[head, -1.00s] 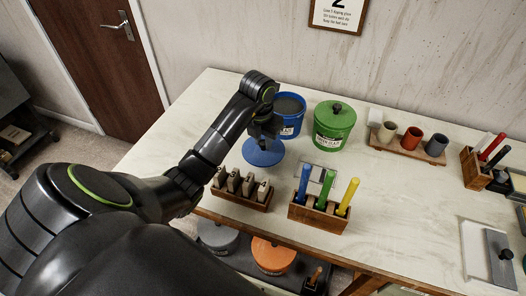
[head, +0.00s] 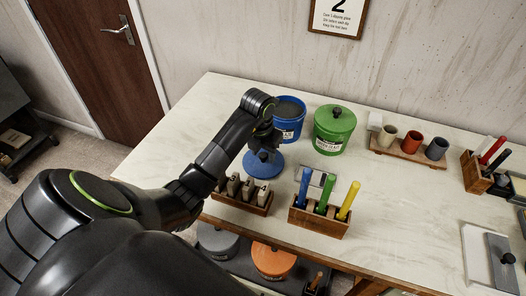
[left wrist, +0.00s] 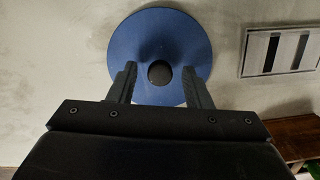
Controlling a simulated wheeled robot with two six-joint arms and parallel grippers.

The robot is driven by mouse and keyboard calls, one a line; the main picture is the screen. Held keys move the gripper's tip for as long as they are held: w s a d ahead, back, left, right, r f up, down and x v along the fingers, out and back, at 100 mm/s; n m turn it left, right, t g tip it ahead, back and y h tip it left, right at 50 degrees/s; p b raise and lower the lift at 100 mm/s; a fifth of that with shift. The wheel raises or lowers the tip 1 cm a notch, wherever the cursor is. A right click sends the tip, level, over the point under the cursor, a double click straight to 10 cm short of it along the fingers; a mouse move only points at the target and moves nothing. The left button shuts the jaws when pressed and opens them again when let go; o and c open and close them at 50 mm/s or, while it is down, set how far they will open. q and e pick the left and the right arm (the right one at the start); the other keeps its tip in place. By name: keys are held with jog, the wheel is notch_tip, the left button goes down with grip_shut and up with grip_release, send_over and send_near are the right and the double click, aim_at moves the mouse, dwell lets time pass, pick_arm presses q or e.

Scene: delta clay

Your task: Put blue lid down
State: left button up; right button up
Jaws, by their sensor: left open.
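The blue lid (head: 262,165) is a round disc with a dark knob, lying on the table in front of the blue bucket. In the left wrist view the lid (left wrist: 188,38) is below my left gripper (left wrist: 160,80). The two fingers are apart on either side of the dark knob (left wrist: 159,73), with gaps showing between. In the head view my left gripper (head: 263,148) is just above the lid and hides part of it. The blue bucket (head: 288,126) stands behind without a lid, grey material inside. My right gripper is not in view.
A lidded green bucket (head: 333,130) stands right of the blue one. A wooden holder with numbered blocks (head: 241,200) and a rack of coloured sticks (head: 319,222) sit near the front edge. Cups on a wooden tray (head: 408,155) are at back right. The table's middle right is clear.

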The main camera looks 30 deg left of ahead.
aim_at(264, 154)
pick_arm(q)
jog(key=shift+r, duration=0.45)
notch_tip(264, 154, up, 3)
jog(key=shift+s+r+p, duration=0.15)
jog(key=shift+r+p, duration=0.05)
jog(key=shift+p, duration=0.35)
notch_tip(264, 154, up, 8)
jog(key=s+p, duration=0.1)
jog(key=p, duration=0.7)
